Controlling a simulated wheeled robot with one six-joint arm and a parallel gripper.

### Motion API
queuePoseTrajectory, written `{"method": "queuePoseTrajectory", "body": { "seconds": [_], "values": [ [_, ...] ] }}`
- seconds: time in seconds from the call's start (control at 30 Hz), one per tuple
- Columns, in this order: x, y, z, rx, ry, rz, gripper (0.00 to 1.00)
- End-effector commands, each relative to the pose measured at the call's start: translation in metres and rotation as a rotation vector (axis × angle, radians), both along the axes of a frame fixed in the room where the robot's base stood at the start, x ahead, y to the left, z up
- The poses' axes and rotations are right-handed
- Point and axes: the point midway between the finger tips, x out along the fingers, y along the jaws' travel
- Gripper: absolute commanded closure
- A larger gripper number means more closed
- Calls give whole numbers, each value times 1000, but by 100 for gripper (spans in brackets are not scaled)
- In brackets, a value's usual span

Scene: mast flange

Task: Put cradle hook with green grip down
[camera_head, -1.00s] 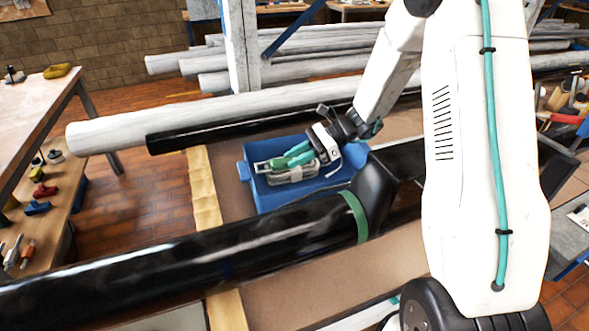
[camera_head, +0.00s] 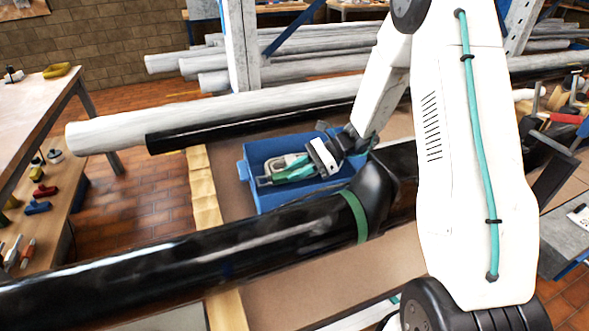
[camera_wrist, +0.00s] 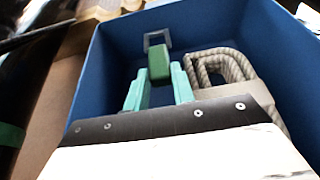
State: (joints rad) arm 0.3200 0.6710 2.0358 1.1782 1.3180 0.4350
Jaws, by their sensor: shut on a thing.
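The cradle hook shows a green grip (camera_wrist: 159,62) and a grey metal square end (camera_wrist: 156,40) in the wrist view. In the head view its metal end (camera_head: 263,181) shows low in the blue bin (camera_head: 248,190), near the front left. My gripper (camera_head: 286,173) reaches into the bin from the right. In the wrist view its two teal fingers (camera_wrist: 158,78) are shut on the green grip from both sides. I cannot tell whether the hook touches the bin floor.
A grey coiled rope or strap (camera_wrist: 228,65) lies in the bin, right of my gripper in the wrist view. A thick black pipe (camera_head: 200,250) with a green band runs in front of the bin. A thin black pipe (camera_head: 220,131) and a grey pipe (camera_head: 110,132) run behind it.

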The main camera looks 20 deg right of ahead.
Motion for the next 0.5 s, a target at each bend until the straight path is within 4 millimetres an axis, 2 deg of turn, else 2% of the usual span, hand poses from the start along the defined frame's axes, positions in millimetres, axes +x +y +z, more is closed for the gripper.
{"method": "queuePoseTrajectory", "body": {
  "seconds": [0.03, 0.07, 0.13, 0.5],
  "values": [
    [0, 0, 0, 0, -1, 0, 98],
    [0, 0, 0, 0, -1, 0, 73],
    [0, 0, 0, 0, 0, 0, 53],
    [0, 0, 5, 0, -1, 0, 53]
  ]
}}
